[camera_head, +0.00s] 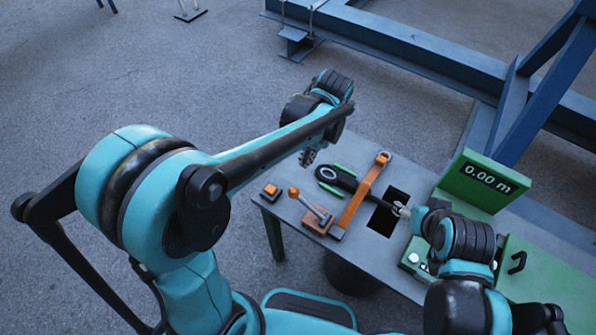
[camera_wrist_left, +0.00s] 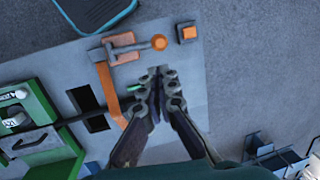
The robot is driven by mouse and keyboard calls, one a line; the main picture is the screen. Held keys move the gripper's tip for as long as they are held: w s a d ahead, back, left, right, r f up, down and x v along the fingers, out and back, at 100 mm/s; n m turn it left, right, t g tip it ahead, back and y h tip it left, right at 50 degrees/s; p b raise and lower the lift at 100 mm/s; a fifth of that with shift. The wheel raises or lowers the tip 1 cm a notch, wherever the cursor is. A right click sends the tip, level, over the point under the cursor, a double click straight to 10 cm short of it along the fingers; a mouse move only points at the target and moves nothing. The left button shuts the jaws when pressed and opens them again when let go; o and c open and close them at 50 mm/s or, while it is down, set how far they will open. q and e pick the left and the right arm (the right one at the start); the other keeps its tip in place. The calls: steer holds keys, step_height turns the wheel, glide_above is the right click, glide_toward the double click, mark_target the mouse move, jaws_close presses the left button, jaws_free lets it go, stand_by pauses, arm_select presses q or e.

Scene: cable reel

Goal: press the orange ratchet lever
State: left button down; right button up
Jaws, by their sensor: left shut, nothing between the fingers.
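The lever (camera_head: 304,202) has a round orange knob and a grey rod. It rises from an orange base (camera_head: 317,223) on the grey table, and its knob also shows in the left wrist view (camera_wrist_left: 159,43). My left gripper (camera_head: 308,157) is shut and empty above the table's far-left edge. In the left wrist view its closed fingertips (camera_wrist_left: 161,72) appear just below the knob, apart from it. My right gripper (camera_head: 402,211) is low over the table by the dark opening, at the end of a black piece; its finger state is unclear.
A long orange bar (camera_head: 361,197) crosses the table (camera_head: 262,201) beside the lever. An orange button box (camera_head: 270,191) stands left of it. A rectangular opening (camera_head: 384,219) and a green display box (camera_head: 484,181) reading 0.00 m are to the right. Blue beams lie behind.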

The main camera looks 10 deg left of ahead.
mark_target(294, 189)
arm_select(q)
steer(key=shift+s, duration=0.1)
steer(key=shift+f, duration=0.1)
steer(key=a+f+b, duration=0.1)
steer(key=f, duration=0.3)
steer(key=f+b, duration=0.1)
steer(key=f, duration=0.4)
steer(key=a+f+b, duration=0.1)
steer(key=f+b, duration=0.1)
steer(key=f, duration=0.2)
steer(key=shift+s+a+f, duration=0.3)
steer(key=shift+a, duration=0.05)
steer(key=shift+w+a+f, duration=0.1)
steer(key=shift+a+f, duration=0.15)
steer(key=shift+f, duration=0.1)
steer(key=shift+h, duration=0.6)
steer(key=a+f+b, duration=0.1)
steer(key=f+b, duration=0.2)
steer(key=w+a+f+b, duration=0.1)
steer(key=f+b, duration=0.1)
steer(key=shift+a+f, duration=0.1)
steer(key=shift+a, duration=0.25)
